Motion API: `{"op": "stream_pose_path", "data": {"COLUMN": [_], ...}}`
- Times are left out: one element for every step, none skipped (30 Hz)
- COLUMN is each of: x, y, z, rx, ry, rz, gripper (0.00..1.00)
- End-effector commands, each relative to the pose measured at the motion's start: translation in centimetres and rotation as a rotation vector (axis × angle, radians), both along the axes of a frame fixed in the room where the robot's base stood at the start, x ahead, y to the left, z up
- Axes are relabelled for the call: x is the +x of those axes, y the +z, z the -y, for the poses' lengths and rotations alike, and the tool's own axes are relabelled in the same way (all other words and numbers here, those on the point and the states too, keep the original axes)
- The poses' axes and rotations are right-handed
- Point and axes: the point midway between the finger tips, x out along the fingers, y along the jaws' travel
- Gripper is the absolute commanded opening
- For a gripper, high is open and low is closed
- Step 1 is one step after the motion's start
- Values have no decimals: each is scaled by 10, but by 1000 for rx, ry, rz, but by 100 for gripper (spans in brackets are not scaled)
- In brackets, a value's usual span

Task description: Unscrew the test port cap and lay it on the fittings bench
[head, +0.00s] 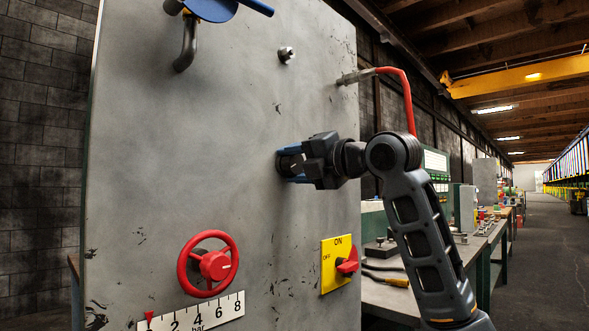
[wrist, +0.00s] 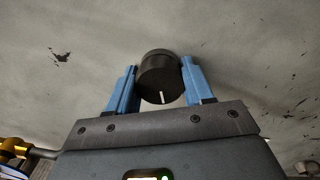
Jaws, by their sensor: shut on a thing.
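The test port cap (wrist: 158,72) is a dark round knob with a white mark on its face, at the grey panel (head: 215,120). My gripper (head: 288,164) reaches the panel from the right. In the wrist view my gripper's blue fingers (wrist: 159,85) stand on either side of the cap and are shut on it. In the head view the cap is mostly hidden by my gripper. I cannot tell whether the cap is still seated in its port. The fittings bench is probably the long bench (head: 478,243) to the right of the panel, partly hidden by my arm.
A red handwheel (head: 212,265) and a bar scale (head: 195,314) are low on the panel. A yellow switch plate (head: 333,252) with a red knob is at lower right. A red hose (head: 407,95) joins a fitting at upper right. A blue lever (head: 212,8) is at the top.

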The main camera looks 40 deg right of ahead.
Motion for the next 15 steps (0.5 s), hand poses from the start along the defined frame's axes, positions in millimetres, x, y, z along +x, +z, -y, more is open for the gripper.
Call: {"op": "stream_pose_path", "data": {"x": [1, 1, 1, 1, 1, 1, 1, 1, 1, 1, 1, 0, 0, 0, 0], "y": [0, 0, 1, 1, 1, 1, 1, 1, 1, 1, 0, 0, 0, 0, -1], "z": [0, 0, 0, 0, 0, 0, 0, 0, 0, 0, 0, 0, 0, 0, 0], "rx": [-6, -8, -8, -8, -8, -8, -8, -7, -8, -12, -17, -30, -43, -58, -81], "ry": [0, 0, 0, 0, 0, 0, 0, 0, 0, 0, 0, 0, 0, 0, -1], "rz": [1, 1, 1, 1, 1, 1, 1, 1, 1, 1, 1, 2, 3, 4, 5], "gripper": [20, 20, 20, 20, 20, 20, 20, 20, 20, 20, 20, 20, 20, 20, 20]}}
